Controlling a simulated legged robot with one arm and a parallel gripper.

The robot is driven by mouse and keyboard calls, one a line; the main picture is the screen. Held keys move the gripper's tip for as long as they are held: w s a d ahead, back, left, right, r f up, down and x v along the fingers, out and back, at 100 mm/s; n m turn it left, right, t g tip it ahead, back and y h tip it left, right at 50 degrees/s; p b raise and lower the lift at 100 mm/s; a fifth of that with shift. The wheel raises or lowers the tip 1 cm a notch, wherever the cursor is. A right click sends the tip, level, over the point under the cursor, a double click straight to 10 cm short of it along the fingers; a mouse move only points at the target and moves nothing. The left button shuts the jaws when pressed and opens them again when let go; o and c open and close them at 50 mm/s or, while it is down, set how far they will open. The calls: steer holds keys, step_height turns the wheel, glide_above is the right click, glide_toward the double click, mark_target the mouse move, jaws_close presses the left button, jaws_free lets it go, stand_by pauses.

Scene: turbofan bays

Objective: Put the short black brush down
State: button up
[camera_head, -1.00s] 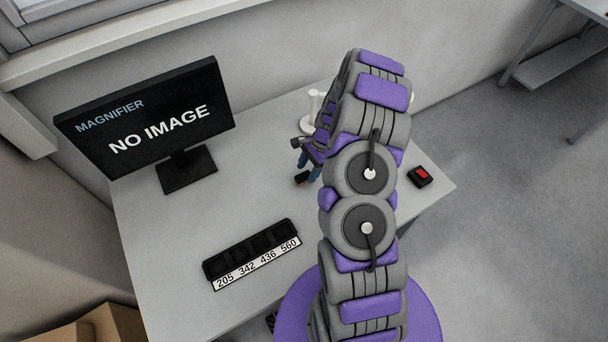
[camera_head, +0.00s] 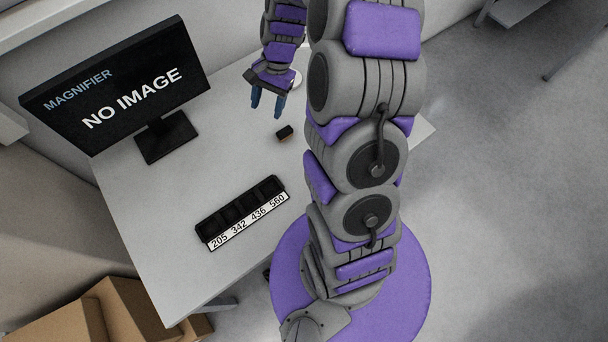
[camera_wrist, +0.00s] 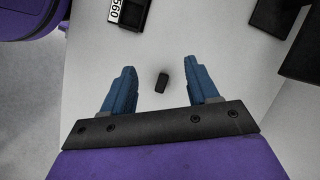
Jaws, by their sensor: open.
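The short black brush (camera_head: 284,133) sits on the light grey table, right of the monitor's foot, with a brownish lower part showing. In the wrist view the brush (camera_wrist: 162,82) is a small dark block between and beyond my two blue fingers, touching neither. My gripper (camera_head: 268,105) is open and empty above the table, up and left of the brush in the head view. Its fingers (camera_wrist: 162,92) are spread wide in the wrist view.
A black tray (camera_head: 241,208) with several compartments and a number label lies near the table's front. A monitor (camera_head: 120,85) reading "NO IMAGE" stands at the left. The table (camera_head: 180,225) is clear around the brush. Cardboard boxes (camera_head: 125,310) stand at lower left.

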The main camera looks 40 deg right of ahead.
steer(key=s+a+r+n, duration=0.4)
steer(key=s+a+r, duration=0.1)
steer(key=s+r, duration=0.1)
steer(key=s+a+r+n+h, duration=0.1)
steer(key=s+r+n, duration=0.3)
steer(key=s, duration=0.7)
steer(key=s+a+r+n+h, duration=0.2)
steer(key=s+r+n+h, duration=0.1)
steer(key=s, duration=0.8)
steer(key=shift+s+a+r+n+g, duration=0.2)
steer(key=shift+s+r+n+g, duration=0.15)
steer(key=shift+r+n+g, duration=0.05)
steer(key=shift+f, duration=0.1)
